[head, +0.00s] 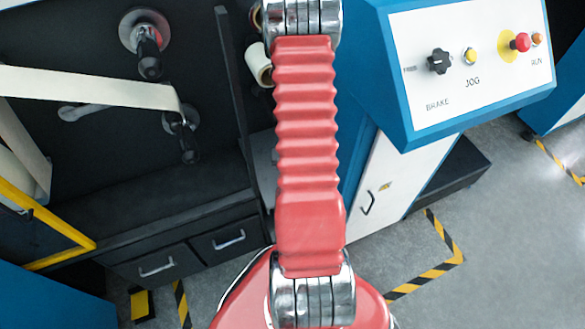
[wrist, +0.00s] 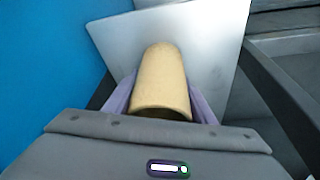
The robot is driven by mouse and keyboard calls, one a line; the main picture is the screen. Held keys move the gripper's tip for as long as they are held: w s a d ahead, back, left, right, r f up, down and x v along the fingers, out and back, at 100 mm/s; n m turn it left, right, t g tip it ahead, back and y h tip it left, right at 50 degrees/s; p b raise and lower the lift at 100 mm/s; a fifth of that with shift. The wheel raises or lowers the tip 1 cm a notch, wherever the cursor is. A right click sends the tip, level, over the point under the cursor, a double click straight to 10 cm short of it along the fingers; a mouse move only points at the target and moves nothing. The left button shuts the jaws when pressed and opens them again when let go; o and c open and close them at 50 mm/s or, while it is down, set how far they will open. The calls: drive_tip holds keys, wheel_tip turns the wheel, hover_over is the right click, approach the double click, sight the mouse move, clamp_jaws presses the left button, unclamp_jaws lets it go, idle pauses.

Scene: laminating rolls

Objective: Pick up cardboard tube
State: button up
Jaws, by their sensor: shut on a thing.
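The cardboard tube (wrist: 161,76) is a plain tan cylinder in the middle of the wrist view, its near end facing my gripper's body. My gripper (wrist: 160,100) is shut on it, with one lilac finger along each side. The tube's far end points toward a pale grey plate (wrist: 205,45); I cannot tell whether they touch. In the head view my red arm covers the gripper. A short cream cylinder (head: 259,64) shows beside the arm there; I cannot tell whether it is the same tube.
A blue console (head: 465,85) with knobs and buttons stands right of my arm. A dark machine wall with handles (head: 148,65) and a pale web strip (head: 95,88) is at the left. Drawers (head: 157,267) sit below. Grey floor with striped tape (head: 440,258) is open at lower right.

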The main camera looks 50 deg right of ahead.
drive_tip(key=shift+c, duration=1.1)
wheel_tip(320, 180, up, 10)
idle(0.4)
idle(1.5)
